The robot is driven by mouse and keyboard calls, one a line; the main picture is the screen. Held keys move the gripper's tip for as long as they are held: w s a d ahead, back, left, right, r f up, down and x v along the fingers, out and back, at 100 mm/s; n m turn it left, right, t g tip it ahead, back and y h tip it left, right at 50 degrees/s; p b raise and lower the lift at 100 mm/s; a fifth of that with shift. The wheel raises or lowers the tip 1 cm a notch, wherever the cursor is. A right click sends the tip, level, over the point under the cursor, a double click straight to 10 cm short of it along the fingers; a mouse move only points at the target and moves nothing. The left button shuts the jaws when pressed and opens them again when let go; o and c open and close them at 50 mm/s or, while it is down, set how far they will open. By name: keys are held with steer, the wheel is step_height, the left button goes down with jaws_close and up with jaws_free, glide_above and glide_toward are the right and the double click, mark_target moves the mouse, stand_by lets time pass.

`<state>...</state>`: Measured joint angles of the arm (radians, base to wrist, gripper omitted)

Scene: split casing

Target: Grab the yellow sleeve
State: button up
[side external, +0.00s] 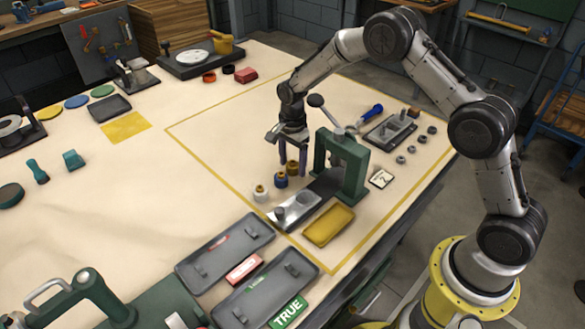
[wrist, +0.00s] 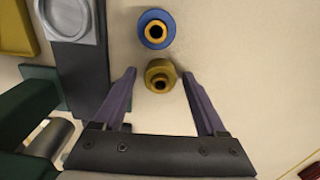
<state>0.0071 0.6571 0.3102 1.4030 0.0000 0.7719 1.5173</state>
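The yellow sleeve (side external: 293,169) stands upright on the pale table, left of the green press. In the wrist view the yellow sleeve (wrist: 160,75) lies between my fingertips, with its dark bore facing the camera. My gripper (side external: 292,158) points down over it, and its purple fingers are open. In the wrist view my gripper (wrist: 159,75) has a gap on both sides of the sleeve and holds nothing. A blue sleeve (side external: 281,181) stands close by; it also shows in the wrist view (wrist: 146,31).
A yellow tray (side external: 328,226) lies nearer the front.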

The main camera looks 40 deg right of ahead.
jaws_close()
steer(key=shift+r, duration=0.1)
